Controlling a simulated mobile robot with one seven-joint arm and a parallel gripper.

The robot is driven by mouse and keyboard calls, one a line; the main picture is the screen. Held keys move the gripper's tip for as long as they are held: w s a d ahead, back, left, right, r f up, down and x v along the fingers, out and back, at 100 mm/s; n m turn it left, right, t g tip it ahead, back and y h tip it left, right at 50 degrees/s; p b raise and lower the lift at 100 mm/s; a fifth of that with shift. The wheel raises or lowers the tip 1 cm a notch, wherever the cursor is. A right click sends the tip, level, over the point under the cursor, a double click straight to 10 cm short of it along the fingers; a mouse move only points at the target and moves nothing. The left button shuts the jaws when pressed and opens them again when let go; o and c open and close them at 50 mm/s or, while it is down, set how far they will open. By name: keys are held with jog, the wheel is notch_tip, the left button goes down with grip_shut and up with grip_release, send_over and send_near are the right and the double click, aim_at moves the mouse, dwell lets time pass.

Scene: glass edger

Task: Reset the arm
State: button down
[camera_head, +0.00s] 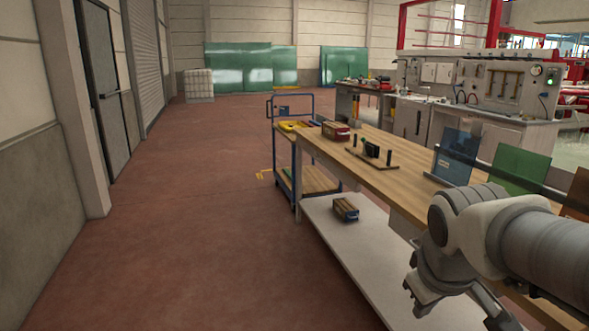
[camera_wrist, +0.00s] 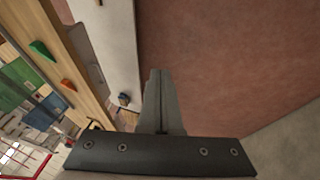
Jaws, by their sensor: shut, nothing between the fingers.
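My arm reaches in from the right of the head view, in front of the wooden-topped workbench (camera_head: 400,158). In the wrist view my gripper (camera_wrist: 160,75) has its two fingers together with nothing between them. The fingers point over the red-brown floor, beside the bench's white lower shelf (camera_wrist: 113,45). In the head view the gripper is mostly out of sight at the lower right edge, so its fingers do not show clearly there.
A box (camera_head: 345,209) sits on the lower shelf (camera_head: 345,250). The floor (camera_head: 190,230) to the left is clear.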

jog(key=s+a+m+y, duration=0.2)
jog(key=s+a+m, duration=0.25)
jog(key=s, duration=0.35)
notch_tip(320, 180, up, 14)
jog(key=p, duration=1.4)
jog(key=shift+a+n+t, duration=0.3)
jog(key=shift+a+n, duration=0.05)
jog(key=shift+a, duration=0.1)
